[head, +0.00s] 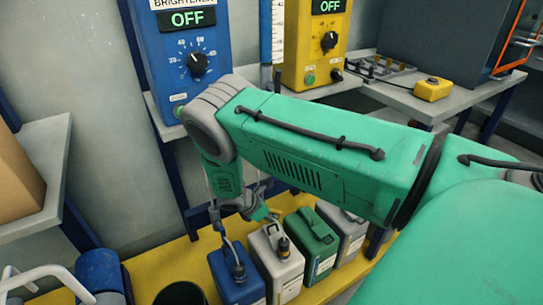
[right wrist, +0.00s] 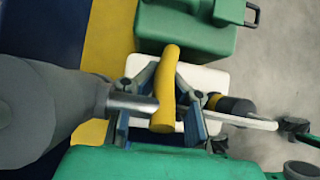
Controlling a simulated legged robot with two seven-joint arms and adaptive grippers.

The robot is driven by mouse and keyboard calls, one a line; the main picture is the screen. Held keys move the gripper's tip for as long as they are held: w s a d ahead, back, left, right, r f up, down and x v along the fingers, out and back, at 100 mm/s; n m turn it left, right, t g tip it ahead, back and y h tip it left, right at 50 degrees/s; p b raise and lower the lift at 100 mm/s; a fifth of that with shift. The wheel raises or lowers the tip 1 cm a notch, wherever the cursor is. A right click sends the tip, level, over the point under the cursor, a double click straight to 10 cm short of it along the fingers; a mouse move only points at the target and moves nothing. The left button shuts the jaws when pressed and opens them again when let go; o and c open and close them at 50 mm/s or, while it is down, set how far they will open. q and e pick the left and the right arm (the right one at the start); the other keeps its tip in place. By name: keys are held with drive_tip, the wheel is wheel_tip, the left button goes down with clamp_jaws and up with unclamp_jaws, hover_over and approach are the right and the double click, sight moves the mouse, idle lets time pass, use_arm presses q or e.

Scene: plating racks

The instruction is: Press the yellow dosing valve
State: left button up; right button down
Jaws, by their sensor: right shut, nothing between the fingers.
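The yellow dosing valve shows in the right wrist view as a yellow lever (right wrist: 165,90) on a short metal stem that comes from a grey body at the left. My right gripper (head: 256,205) points down above the row of jugs in the head view. In the right wrist view its fingers (right wrist: 166,103) are shut and empty, and the yellow lever crosses over them. I cannot tell whether they touch it. My left gripper is not in view.
A blue jug (head: 238,280), a white jug (head: 273,262) and a green jug (head: 308,238) stand on the yellow platform. A blue control box (head: 185,45) and a yellow one (head: 312,55) stand behind. A cardboard box (head: 18,180) is at left.

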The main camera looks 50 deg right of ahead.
drive_tip(key=v, duration=1.2)
